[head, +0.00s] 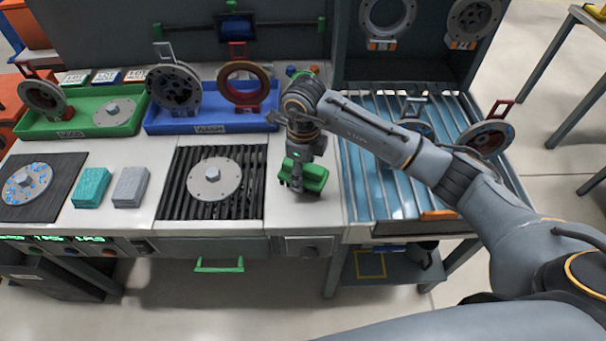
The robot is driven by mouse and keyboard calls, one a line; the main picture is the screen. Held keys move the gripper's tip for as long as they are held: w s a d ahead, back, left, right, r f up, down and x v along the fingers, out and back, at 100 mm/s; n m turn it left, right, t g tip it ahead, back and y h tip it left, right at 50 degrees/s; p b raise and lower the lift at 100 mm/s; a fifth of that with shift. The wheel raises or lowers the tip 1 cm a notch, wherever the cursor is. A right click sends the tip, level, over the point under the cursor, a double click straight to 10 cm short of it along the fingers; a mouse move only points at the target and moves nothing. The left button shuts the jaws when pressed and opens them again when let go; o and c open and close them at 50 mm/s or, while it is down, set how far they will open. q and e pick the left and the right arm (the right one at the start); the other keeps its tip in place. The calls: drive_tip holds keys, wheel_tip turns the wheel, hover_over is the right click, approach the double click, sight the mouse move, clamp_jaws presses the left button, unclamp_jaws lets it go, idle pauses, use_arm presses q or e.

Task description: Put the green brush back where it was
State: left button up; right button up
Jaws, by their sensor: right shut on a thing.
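The green brush (315,176) is at the middle of the bench, on the light strip between the black slatted grate and the blue roller section. My right gripper (298,181) points down and is shut on the brush. The gripper partly hides it, and I cannot tell if the brush touches the bench top. My left gripper is not in view.
Left of the brush, a metal disc (214,179) lies on the black grate (247,208). A teal sponge (91,187) and a grey sponge (131,186) lie farther left. Behind are a green tray (60,127) and a blue tray (185,124) with hooked parts. Rollers (362,190) lie right.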

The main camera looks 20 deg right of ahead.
drive_tip(key=shift+s+f, duration=0.1)
drive_tip(key=shift+f, duration=0.75)
drive_tip(key=shift+f, duration=0.1)
drive_tip(key=o, duration=0.6)
drive_tip(key=shift+f, duration=0.15)
drive_tip(key=shift+c, duration=0.2)
drive_tip(key=o, duration=0.5)
drive_tip(key=shift+c, duration=0.2)
